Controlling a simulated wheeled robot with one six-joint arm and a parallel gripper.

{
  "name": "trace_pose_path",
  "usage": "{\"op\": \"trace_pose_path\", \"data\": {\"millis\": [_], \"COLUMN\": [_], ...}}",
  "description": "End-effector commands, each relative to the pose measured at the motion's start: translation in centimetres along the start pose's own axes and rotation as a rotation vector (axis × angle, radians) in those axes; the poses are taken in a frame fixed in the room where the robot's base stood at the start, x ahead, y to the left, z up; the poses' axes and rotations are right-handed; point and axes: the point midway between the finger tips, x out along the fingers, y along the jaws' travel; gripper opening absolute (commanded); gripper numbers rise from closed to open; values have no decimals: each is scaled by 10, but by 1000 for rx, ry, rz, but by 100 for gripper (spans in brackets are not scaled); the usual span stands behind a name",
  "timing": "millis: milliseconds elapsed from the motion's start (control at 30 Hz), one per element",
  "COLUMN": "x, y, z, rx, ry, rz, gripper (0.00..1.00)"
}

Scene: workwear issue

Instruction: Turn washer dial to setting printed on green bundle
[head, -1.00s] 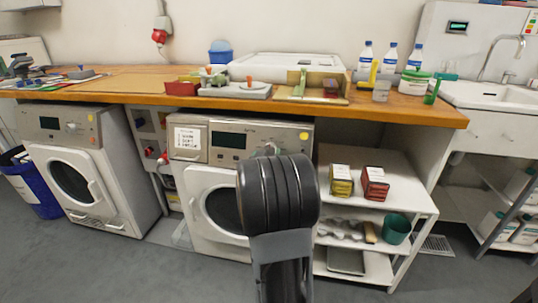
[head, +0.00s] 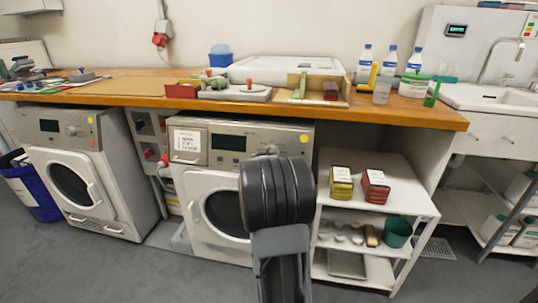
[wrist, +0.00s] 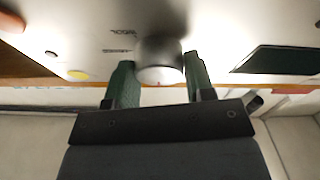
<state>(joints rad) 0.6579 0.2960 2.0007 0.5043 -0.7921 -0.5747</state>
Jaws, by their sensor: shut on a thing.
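The middle washer (head: 217,170) has a dark display and a yellow spot on its grey panel. Its round silver dial (wrist: 158,73) shows close up in the wrist view, with faint printing on the panel beside it. My gripper (wrist: 160,66) has its two green fingers on either side of the dial, shut on it. In the head view my arm covers most of the dial area. On the white shelf are a yellow bundle (head: 341,184) and a red bundle (head: 375,187), both with white labels too small to read. I see no clearly green bundle.
A second washer (head: 67,150) stands at the left. A white card (head: 187,140) with unreadable lines is on the middle washer's panel. The wooden counter (head: 400,112) overhangs the washers. A green cup (head: 397,231) stands on the lower shelf. Floor is clear in front.

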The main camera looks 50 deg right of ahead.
Motion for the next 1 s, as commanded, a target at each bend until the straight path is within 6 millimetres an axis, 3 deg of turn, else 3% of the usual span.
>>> {"op": "trace_pose_path", "data": {"millis": [200, 567, 1000], "x": [0, 0, 0], "y": [0, -1, -1], "z": [0, 0, -2], "rx": [0, 79, 445], "ry": [0, -5, -26], "rz": [0, 24, 139], "gripper": [25, 25, 25]}}
